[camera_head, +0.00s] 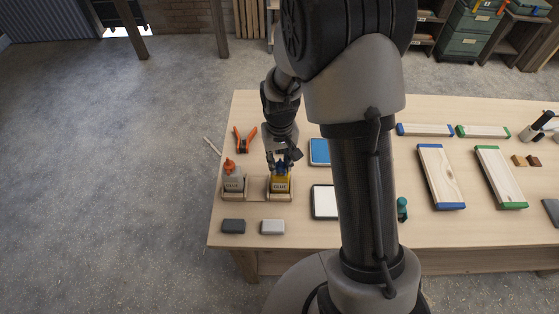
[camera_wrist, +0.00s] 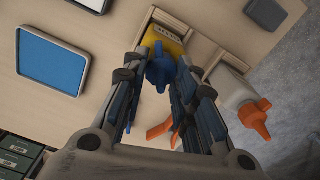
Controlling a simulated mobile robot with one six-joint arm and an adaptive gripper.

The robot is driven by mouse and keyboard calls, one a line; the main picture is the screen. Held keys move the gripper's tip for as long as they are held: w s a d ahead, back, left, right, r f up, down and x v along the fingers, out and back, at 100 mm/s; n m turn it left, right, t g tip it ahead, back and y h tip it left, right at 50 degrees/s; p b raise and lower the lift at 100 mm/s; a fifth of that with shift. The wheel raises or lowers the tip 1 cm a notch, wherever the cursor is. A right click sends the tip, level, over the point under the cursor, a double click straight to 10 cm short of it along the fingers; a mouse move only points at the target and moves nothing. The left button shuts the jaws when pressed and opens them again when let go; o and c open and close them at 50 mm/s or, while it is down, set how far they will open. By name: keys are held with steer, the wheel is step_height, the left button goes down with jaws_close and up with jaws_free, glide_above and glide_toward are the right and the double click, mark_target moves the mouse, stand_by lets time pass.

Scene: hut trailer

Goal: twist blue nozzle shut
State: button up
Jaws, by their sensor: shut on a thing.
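A yellow glue bottle (camera_head: 281,184) stands upright in a wooden holder (camera_head: 279,198) at the left part of the table. Its blue nozzle (camera_wrist: 160,68) shows in the wrist view, above the yellow body (camera_wrist: 162,42). My gripper (camera_head: 283,167) comes down over the bottle from above. The fingers hide part of the nozzle in the head view.
A grey-white glue bottle with an orange nozzle (camera_head: 230,164) stands close on the left in its own holder. Orange pliers (camera_head: 245,138) lie behind it. Dark grey (camera_head: 233,226) and light grey (camera_head: 272,227) blocks lie in front. A blue tray (camera_head: 319,151) is to the right.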

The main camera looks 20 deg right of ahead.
steer(key=m, duration=0.6)
steer(key=shift+d, duration=0.1)
steer(key=shift+m, duration=0.4)
stand_by(0.3)
steer(key=o, duration=1.1)
step_height(320, 180, up, 12)
steer(key=shift+r, duration=0.1)
